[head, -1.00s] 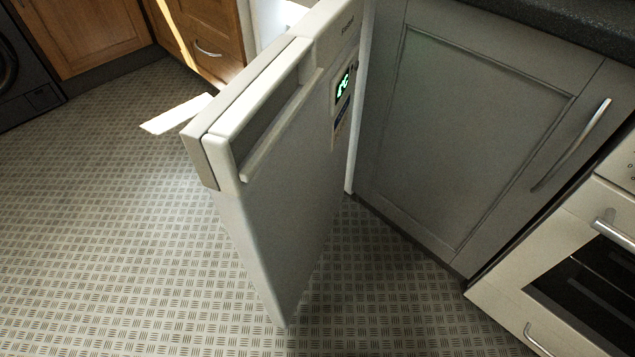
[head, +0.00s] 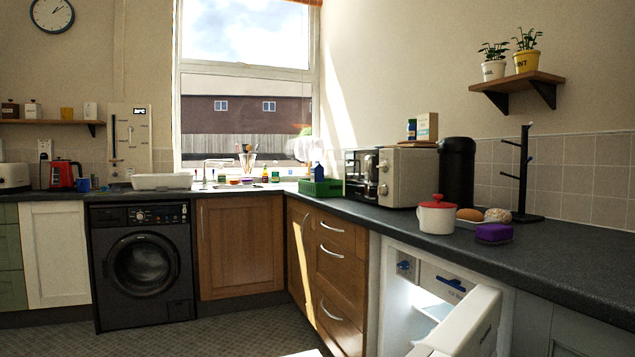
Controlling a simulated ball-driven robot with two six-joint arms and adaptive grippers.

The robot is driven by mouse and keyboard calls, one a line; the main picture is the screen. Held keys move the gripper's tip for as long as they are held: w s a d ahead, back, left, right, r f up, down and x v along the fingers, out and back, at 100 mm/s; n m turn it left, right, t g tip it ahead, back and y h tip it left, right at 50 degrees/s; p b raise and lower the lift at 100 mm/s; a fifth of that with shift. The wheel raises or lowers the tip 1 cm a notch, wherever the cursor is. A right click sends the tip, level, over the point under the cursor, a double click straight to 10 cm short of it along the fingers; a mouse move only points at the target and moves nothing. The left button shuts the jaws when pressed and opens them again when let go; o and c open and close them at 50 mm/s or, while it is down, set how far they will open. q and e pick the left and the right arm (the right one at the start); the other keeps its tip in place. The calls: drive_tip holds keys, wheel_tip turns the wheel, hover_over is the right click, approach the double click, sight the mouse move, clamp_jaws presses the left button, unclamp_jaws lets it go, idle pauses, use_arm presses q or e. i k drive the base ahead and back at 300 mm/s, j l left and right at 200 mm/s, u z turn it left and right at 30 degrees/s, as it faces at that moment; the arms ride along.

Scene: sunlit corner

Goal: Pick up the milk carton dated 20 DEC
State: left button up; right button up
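I cannot make out a milk carton or a 20 DEC date in the head view. A white fridge (head: 396,309) stands under the counter at the lower right, with its door (head: 470,325) open. I see only the upper part of its lit inside; the door and the frame's bottom edge hide the rest. Neither of my grippers is in view.
The dark counter (head: 560,266) holds a red-lidded white pot (head: 437,216), a purple item (head: 494,233), a black mug tree (head: 523,185) and a microwave (head: 407,178). A dark washing machine (head: 144,262) stands at the left. Patterned floor (head: 240,334) lies clear in front.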

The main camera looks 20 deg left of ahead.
sight(316, 171)
drive_tip(key=u, duration=0.6)
drive_tip(key=i+j+u, duration=0.15)
drive_tip(key=j, duration=0.3)
drive_tip(key=i+j+u, duration=0.2)
drive_tip(key=j, duration=0.3)
drive_tip(key=i+j+u, duration=0.15)
drive_tip(key=j, duration=0.25)
drive_tip(key=i+j+u, duration=0.2)
drive_tip(key=i+j+z, duration=0.2)
drive_tip(key=i, duration=0.3)
drive_tip(key=i+j+z, duration=0.15)
drive_tip(key=i, duration=0.3)
drive_tip(key=i+j+z, duration=0.2)
drive_tip(key=i, duration=0.25)
drive_tip(key=i+j+z, duration=0.2)
drive_tip(key=i, duration=0.25)
